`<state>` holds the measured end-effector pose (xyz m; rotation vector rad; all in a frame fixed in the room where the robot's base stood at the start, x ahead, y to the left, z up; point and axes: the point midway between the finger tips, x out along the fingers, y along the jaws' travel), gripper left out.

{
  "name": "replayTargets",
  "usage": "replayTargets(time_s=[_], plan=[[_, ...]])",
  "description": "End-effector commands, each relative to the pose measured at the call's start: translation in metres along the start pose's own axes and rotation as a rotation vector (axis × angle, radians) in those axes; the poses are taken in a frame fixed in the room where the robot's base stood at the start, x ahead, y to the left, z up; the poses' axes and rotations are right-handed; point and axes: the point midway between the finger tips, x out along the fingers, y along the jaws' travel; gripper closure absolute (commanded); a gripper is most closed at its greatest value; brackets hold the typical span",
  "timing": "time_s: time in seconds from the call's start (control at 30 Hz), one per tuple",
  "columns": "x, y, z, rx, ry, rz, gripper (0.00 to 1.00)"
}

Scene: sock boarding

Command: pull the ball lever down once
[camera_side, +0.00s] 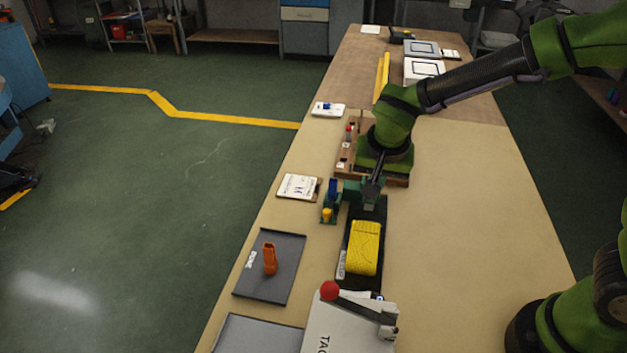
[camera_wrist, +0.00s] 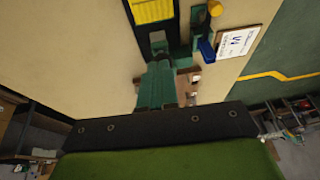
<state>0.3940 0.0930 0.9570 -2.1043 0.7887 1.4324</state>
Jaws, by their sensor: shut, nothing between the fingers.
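The ball lever shows in the side view as a red ball (camera_side: 329,290) on a grey lever arm (camera_side: 362,306). It is mounted on a white box (camera_side: 335,330) at the near end of the table. My gripper (camera_side: 371,200) is shut and empty. It points down at the far end of the black board with the yellow sock, well away from the lever. In the wrist view, my gripper (camera_wrist: 158,66) appears as green shut fingers. The ball lever is not in the wrist view.
A yellow ribbed sock (camera_side: 364,248) lies on a black board between my gripper and the lever. A blue and yellow device (camera_side: 331,198) stands left of my gripper. A dark tray (camera_side: 285,282) holds an orange piece (camera_side: 270,258). The table's right side is clear.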

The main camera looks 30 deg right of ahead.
Motion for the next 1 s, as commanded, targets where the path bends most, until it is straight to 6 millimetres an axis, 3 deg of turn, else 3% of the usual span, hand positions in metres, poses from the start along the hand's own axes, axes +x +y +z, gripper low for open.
replayTargets(time_s=[0.2,0.5,1.0], plan=[[0.017,0.001,0.028,-0.004,-0.003,0.003,1.0],[0.039,0.003,0.051,-0.002,-0.004,0.005,1.0],[0.053,0.004,0.065,-0.003,-0.011,0.004,1.0]])
